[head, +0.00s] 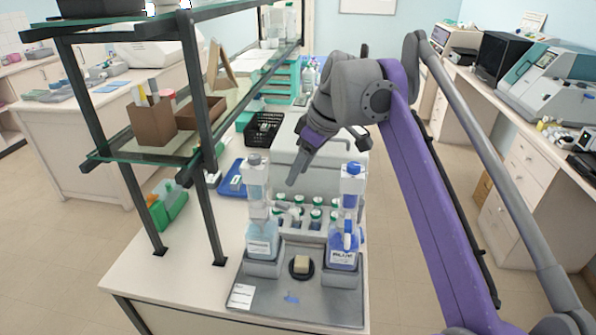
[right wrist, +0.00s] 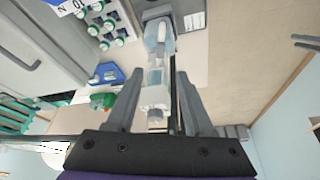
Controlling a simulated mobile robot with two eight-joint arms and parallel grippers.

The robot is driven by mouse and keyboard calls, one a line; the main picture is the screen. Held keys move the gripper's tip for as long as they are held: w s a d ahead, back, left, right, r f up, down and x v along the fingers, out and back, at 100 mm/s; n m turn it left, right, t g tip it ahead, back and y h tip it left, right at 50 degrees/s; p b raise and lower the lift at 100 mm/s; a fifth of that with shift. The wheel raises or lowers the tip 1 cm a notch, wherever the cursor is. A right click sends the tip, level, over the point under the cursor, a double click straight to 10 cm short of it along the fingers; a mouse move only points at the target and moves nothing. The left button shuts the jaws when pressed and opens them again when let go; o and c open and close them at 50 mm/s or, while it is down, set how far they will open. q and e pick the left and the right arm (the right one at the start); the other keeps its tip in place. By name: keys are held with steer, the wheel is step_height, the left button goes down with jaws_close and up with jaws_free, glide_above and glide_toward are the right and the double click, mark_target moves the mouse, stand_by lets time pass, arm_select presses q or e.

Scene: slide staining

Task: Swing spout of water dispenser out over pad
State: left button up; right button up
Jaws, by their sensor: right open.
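The water dispenser (head: 262,222), a bottle of pale blue liquid with a clear upper part and grey cap, stands upright in a grey holder at the left of the metal tray. Its spout is too small to make out surely. The beige pad (head: 301,264) sits in a round black dish between the two dispensers. My right gripper (head: 296,174) is open and empty, above and to the right of the water dispenser's top. In the right wrist view the dispenser (right wrist: 156,78) appears between the open fingers (right wrist: 160,72), with no clear contact. My left gripper is out of view.
A blue-labelled dispenser (head: 344,240) stands on the tray's right. Several green-capped bottles (head: 315,218) stand in a rack behind. A glass shelf with a dark frame (head: 206,170) rises to the left. The metal tray's front (head: 290,312) is mostly clear.

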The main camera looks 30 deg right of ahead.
steer(key=shift+c, duration=0.7)
steer(key=s+a+f+n+h, duration=0.1)
steer(key=f, duration=0.3)
steer(key=s+a+f+n+g+h+b, duration=0.1)
steer(key=f, duration=0.3)
steer(key=s+a+f+n+g+h, duration=0.1)
steer(key=a+f, duration=0.1)
steer(key=f, duration=0.2)
steer(key=shift+s+f+n+h+b, duration=0.1)
steer(key=shift+s+n+h+b, duration=0.1)
steer(key=shift+n+h+b, duration=0.15)
jaws_close()
steer(key=n+t+h+b, duration=0.5)
steer(key=n+t+h, duration=0.2)
steer(key=n+h, duration=0.7)
glide_toward(280, 207)
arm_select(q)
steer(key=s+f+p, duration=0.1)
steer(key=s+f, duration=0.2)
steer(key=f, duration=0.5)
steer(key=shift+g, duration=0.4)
arm_select(e)
steer(key=x, duration=0.7)
steer(key=shift+f, duration=0.15)
